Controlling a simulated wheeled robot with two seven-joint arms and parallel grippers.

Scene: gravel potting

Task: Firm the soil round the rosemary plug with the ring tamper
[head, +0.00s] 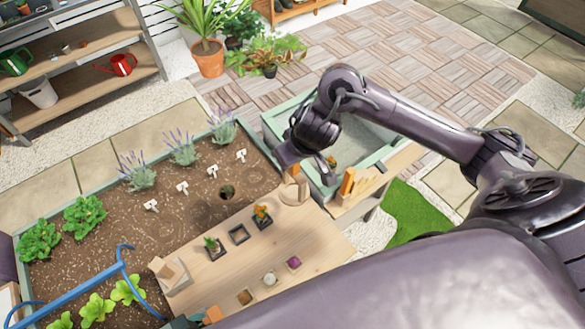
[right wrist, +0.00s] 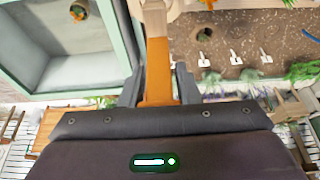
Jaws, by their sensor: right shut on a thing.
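A dark round hole or plug spot (head: 227,192) lies in the soil, left of the gripper. I cannot tell whether the rosemary plug sits in it.
A wooden board (head: 308,250) holds small black pots (head: 238,235), some with plants, and a wooden block (head: 170,275). White labels (head: 182,187) and lavender edge the bed. A blue frame (head: 85,285) crosses the front left.

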